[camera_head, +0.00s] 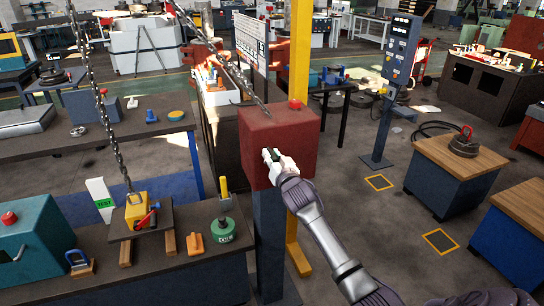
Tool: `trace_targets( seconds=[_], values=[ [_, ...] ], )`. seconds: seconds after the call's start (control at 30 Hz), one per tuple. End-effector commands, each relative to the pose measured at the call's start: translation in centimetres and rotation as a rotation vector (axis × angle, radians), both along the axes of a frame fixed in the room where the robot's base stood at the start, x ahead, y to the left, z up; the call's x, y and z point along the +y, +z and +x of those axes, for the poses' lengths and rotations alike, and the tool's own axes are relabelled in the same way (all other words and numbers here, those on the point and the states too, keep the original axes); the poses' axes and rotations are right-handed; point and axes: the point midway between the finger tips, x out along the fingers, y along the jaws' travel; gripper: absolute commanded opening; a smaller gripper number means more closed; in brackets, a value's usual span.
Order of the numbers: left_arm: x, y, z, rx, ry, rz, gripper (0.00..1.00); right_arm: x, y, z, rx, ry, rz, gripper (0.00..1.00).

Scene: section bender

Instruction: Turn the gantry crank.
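A dark red box (277,128) stands on a dark post (268,235) near the middle, with a small red knob (295,104) on top. A chain (225,62) slants down from above to the box top. My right gripper (270,156) is at the front face of the box, its dark fingertips pointing at or touching it. The crank itself cannot be made out; the gripper covers that part of the box. Whether the fingers are closed on something is too small to tell. My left gripper is not in view.
A second chain (108,125) hangs down to a yellow block (138,212) on a small stand on the near-left bench (190,275). A yellow post (299,50) rises behind the box. A control pedestal (398,60) and wood-topped cabinets (460,155) stand right, with open floor between.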

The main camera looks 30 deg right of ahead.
Motion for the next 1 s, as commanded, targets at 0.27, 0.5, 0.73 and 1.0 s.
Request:
trace_targets(
  seconds=[0.27, 0.5, 0.73, 1.0],
  values=[
    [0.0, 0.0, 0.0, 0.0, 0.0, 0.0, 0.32, 0.0, 0.0, 0.0, 0.0, 0.0, 0.0, 0.0],
    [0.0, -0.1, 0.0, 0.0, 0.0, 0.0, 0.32, 0.1, -0.1, 0.0, 0.003, 0.0, -0.011, 0.0],
    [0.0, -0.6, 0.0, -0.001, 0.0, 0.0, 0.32, 0.7, -0.6, 0.2, 0.022, 0.0, -0.092, 0.0],
    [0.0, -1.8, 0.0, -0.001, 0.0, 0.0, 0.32, 2.0, -1.9, 0.5, 0.073, 0.0, -0.299, 0.0]
  ],
)
